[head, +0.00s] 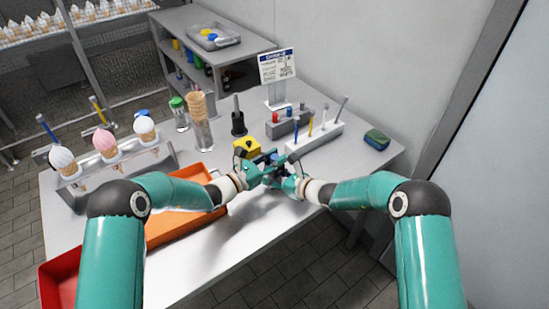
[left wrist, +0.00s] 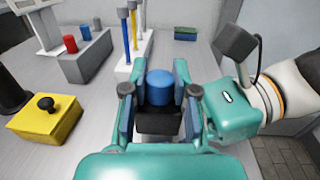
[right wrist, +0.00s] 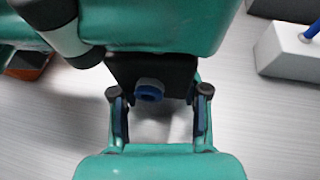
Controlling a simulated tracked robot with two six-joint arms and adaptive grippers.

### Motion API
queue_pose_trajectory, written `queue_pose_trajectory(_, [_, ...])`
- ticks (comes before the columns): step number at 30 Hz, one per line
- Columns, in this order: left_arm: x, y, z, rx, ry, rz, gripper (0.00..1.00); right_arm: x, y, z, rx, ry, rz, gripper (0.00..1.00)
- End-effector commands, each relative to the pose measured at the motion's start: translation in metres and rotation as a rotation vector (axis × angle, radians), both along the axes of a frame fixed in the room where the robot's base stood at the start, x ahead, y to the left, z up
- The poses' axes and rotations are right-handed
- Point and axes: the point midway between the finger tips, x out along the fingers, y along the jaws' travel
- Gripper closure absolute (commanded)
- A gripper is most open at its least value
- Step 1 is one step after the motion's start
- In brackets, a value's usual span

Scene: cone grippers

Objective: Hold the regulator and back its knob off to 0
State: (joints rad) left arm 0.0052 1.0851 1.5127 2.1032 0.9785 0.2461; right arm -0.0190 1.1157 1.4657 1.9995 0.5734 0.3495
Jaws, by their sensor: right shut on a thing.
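The regulator has a black block body (left wrist: 160,124) and a round blue knob (left wrist: 160,86) on top. My right gripper (right wrist: 160,108) is shut on the body, whose dark side (right wrist: 128,70) shows between its fingers with a round blue-and-grey fitting (right wrist: 150,90). In the head view both grippers meet above the table's front part, and the regulator is mostly hidden by them. My left gripper (left wrist: 160,98) is open, with a finger on either side of the knob and a small gap at each side. The setting of the knob cannot be read.
A yellow block with a black knob (head: 246,147) stands just behind my grippers. An orange tray (head: 172,230) lies to the left. A grey block with red and blue pegs (head: 285,127), a white tool rack (head: 318,138) and a sponge (head: 377,139) stand behind and right.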

Motion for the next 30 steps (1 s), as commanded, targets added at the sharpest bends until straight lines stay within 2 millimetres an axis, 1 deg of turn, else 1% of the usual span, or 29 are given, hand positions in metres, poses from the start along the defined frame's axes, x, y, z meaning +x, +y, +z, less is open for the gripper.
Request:
queue_pose_trajectory(1, [-0.0001,0.0001,0.0001,0.000,0.000,0.000,0.86,0.0000,0.0001,0.0001,0.000,0.000,0.000,0.99])
queue_pose_trajectory(3, [-0.0001,0.0001,0.0001,0.000,0.000,0.000,0.97,0.0000,0.0001,0.0002,0.000,0.000,0.000,0.99])
queue_pose_trajectory(4, [-0.0001,0.0001,0.0001,0.000,0.000,0.000,1.00,0.0000,0.0001,0.0002,0.000,0.000,0.000,0.99])
queue_pose_trajectory(11, [0.0001,0.0001,0.0004,-0.002,-0.001,-0.009,1.00,0.0000,0.0000,0.0001,0.000,0.000,0.000,0.99])
queue_pose_trajectory(17, [0.0010,-0.0006,0.0016,-0.006,-0.007,-0.065,1.00,-0.0001,0.0003,0.0001,0.001,0.001,0.000,0.99])
queue_pose_trajectory(30, [0.0019,-0.0005,0.0021,-0.006,-0.010,-0.332,1.00,-0.0009,0.0011,-0.0005,0.001,0.002,0.002,0.99])
